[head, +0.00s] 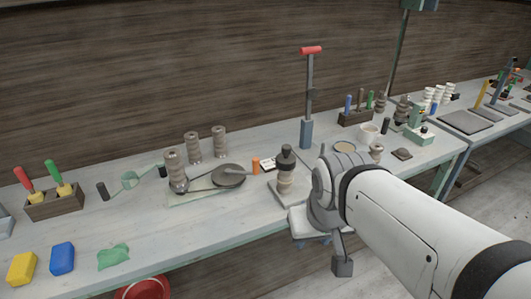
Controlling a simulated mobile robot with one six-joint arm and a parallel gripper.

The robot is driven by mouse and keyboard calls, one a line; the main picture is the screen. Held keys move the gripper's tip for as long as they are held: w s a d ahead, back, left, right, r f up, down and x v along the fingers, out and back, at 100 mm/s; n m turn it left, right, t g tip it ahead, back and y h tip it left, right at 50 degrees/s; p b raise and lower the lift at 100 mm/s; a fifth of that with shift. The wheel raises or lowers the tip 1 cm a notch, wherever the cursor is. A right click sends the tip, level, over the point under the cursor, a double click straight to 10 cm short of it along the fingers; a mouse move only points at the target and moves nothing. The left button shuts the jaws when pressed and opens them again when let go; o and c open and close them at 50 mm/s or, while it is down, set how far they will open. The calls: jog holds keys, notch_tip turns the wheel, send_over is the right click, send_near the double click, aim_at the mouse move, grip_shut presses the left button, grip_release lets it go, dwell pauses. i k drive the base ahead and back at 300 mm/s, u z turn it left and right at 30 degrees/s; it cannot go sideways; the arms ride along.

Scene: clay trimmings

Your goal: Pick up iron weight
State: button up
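A dark, knobbed piece (286,158) sits on top of a beige stacked column (286,183) in the head view. It looks most like the iron weight, but I cannot be sure at this size. The column stands upright on a small grey board (289,193) near the table's front edge. My arm comes in from the lower right, and its wrist is just right of the column. My gripper (342,266) appears to hang below the wrist, in front of the table edge and apart from the dark piece. Its fingers are too small and partly hidden to read.
Left of the column are a dark round disc (229,175) and several ribbed spools. A tall post with a red handle (311,50) rises behind my wrist. A white cup (368,133) is further right. Blue (62,258) and yellow (22,269) blocks lie front left.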

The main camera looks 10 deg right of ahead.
aim_at(285, 160)
jog(key=z, duration=0.2)
jog(key=i, duration=0.9)
jog(key=u, duration=0.1)
